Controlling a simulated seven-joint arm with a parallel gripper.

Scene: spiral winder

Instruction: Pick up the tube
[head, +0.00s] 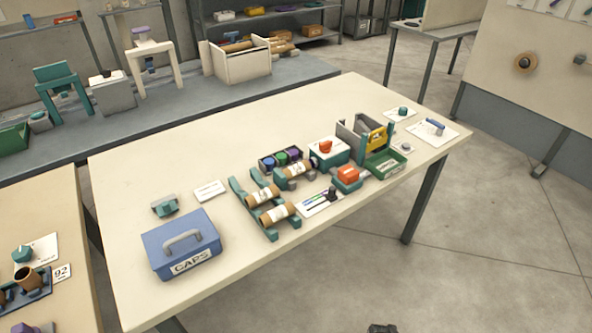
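Several brown cardboard tubes with white labels lie on the long cream table. One tube (261,195) and a nearer tube (279,213) lie across a teal rack (240,190). A third tube (297,169) lies on a grey and teal stand just behind them. The picture does not show which one the task means. A small dark part (382,328) shows at the bottom edge, over the floor in front of the table. It looks like the tip of my gripper, mostly cut off, far from the tubes. Its fingers cannot be made out.
A blue CAPS box (182,245) stands at the table's front left. A tray of coloured spools (281,159), a teal machine with a red knob (328,151), a red-topped teal unit (347,178) and a green tray (385,163) crowd around the tubes.

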